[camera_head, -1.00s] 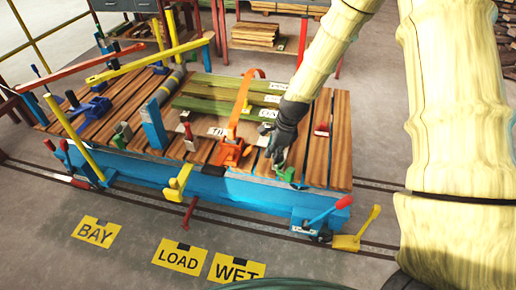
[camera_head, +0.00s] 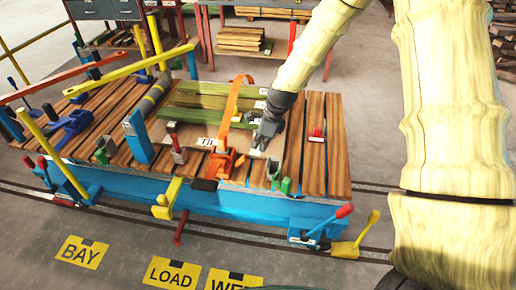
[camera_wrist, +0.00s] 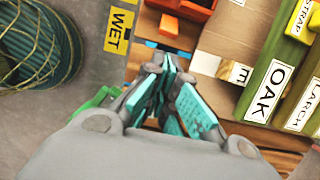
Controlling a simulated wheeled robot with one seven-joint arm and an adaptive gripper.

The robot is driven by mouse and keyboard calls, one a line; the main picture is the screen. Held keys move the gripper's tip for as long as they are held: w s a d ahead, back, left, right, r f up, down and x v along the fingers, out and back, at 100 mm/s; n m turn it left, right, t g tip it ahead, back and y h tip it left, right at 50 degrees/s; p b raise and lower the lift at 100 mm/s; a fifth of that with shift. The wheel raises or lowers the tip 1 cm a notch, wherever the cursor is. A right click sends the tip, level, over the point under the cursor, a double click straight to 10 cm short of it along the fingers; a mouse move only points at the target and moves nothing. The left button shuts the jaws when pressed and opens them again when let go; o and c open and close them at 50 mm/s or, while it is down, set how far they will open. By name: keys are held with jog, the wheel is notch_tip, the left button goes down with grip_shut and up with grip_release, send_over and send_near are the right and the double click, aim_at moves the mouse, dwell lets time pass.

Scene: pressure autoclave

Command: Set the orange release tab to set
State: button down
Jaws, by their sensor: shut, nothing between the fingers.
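An orange ratchet buckle (camera_head: 222,164) sits near the front edge of the slatted cart deck, with an orange strap (camera_head: 236,100) running up from it over the green boards. I cannot pick out the release tab or its setting in the head view. A small orange piece (camera_wrist: 168,27) shows just beyond my fingertips in the wrist view; I cannot tell which part it is. My gripper (camera_wrist: 172,62) is shut and empty. In the head view my gripper (camera_head: 258,148) is low over the deck, right of the buckle and apart from it.
A green clamp (camera_head: 275,170) stands at the deck's front edge, near my gripper. Green boards (camera_head: 205,101) carry labels; one reads OAK (camera_wrist: 270,90). A red-handled lever (camera_head: 325,223) is at the cart's front right corner. A coiled hose (camera_wrist: 38,48) lies on the floor.

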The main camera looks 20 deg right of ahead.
aim_at(241, 161)
jog(key=shift+p+x, duration=0.65)
jog(key=shift+x, duration=3.8)
jog(key=shift+r+p, duration=0.15)
jog(key=shift+p, duration=0.2)
